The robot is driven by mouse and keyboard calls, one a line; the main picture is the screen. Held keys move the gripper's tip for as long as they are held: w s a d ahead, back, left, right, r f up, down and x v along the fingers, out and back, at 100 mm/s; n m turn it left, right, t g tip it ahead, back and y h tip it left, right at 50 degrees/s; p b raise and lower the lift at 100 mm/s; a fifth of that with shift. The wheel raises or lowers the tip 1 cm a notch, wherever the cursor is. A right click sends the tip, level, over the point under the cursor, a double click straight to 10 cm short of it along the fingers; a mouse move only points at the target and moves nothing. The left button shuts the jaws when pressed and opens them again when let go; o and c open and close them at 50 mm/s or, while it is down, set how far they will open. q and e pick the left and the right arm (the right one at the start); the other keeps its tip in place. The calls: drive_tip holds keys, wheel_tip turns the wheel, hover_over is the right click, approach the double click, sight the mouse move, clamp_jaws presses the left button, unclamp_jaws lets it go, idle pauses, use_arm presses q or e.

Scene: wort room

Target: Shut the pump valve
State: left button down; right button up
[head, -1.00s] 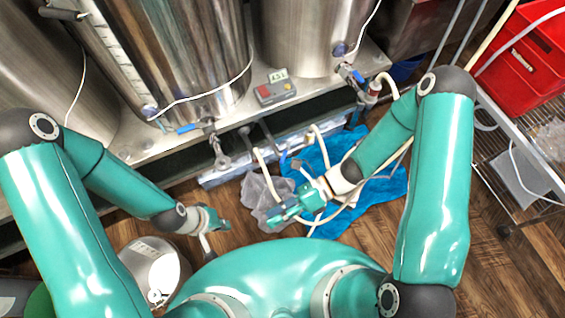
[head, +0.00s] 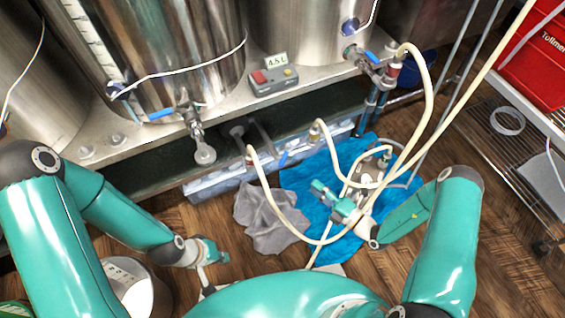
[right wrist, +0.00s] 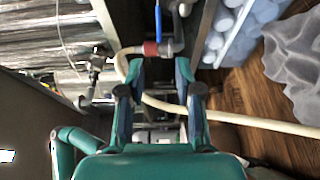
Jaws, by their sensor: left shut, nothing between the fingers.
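Several blue-handled valves are in view, and I cannot tell for sure which is the pump valve. Others are on the left tank's outlet (head: 162,115) and the right tank's outlet (head: 373,57). In the right wrist view a blue lever (right wrist: 157,22) stands beside a red hose fitting (right wrist: 150,48), beyond the fingertips. My right gripper (head: 337,204), also in the right wrist view (right wrist: 160,76), is open above the blue cloth. My left gripper (head: 216,253) is shut and empty above the floor at left.
Cream hoses (head: 432,90) loop around my right gripper. A grey cloth (head: 265,218) and a blue cloth (head: 310,180) lie on the floor. A wire rack (head: 500,150) and red crate (head: 540,60) stand right.

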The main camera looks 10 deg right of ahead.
sight(283, 160)
drive_tip(key=b+x, duration=0.2)
drive_tip(key=x, duration=1.3)
drive_tip(key=shift+s, duration=0.1)
clamp_jaws()
